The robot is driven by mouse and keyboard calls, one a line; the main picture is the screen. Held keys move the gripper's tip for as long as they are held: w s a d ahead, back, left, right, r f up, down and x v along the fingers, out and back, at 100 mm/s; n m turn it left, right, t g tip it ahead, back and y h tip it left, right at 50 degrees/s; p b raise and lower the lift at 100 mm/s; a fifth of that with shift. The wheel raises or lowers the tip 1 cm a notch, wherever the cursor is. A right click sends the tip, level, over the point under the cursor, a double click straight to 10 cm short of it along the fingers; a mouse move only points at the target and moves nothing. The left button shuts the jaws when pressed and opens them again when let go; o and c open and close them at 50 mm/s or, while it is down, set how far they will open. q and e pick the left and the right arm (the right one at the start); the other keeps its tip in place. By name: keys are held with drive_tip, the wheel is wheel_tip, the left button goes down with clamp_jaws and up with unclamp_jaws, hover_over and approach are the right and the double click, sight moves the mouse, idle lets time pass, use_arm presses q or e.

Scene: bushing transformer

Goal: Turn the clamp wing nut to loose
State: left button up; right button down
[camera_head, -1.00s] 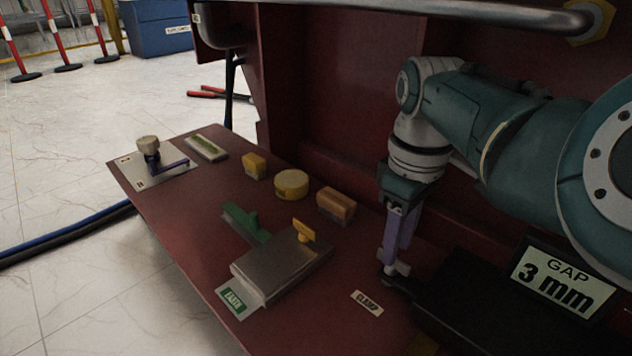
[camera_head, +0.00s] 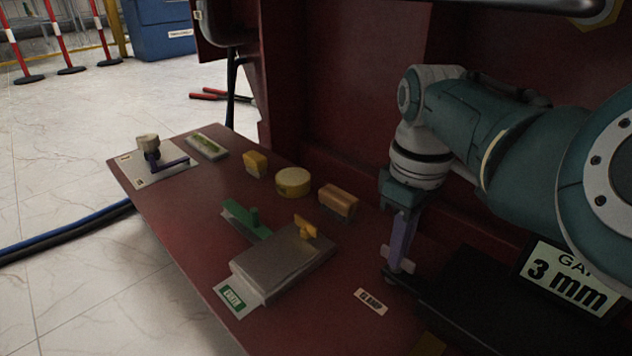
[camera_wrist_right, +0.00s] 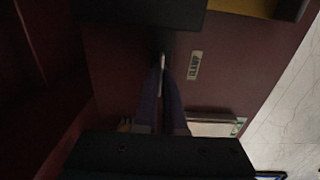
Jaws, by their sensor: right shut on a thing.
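My right gripper (camera_head: 398,262) points down at the left end of a black block on the red shelf, beside the CLAMP label (camera_head: 371,301). In the right wrist view its two purple fingers (camera_wrist_right: 162,66) close on a small pale piece, the clamp wing nut (camera_wrist_right: 161,59). The wing nut also shows as a pale grey piece at the fingertips in the head view (camera_head: 406,265). The fingers hide much of it, so I cannot tell its exact angle. My left gripper is not in view.
A GAP display (camera_head: 568,284) reading 3 mm stands right of the black block (camera_head: 470,300).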

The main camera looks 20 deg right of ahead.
idle(0.4)
drive_tip(key=shift+r+n+p, duration=0.1)
drive_tip(key=shift+n+p, duration=1.2)
drive_tip(key=shift+n, duration=0.1)
drive_tip(key=n+p, duration=0.1)
drive_tip(key=n, duration=0.2)
drive_tip(key=shift+n, duration=0.3)
drive_tip(key=n+p, duration=0.1)
drive_tip(key=n, duration=0.4)
drive_tip(key=shift+f, duration=0.2)
drive_tip(key=n, duration=0.5)
drive_tip(key=shift+n, duration=0.6)
drive_tip(key=shift+s+n, duration=0.1)
drive_tip(key=shift+n, duration=0.2)
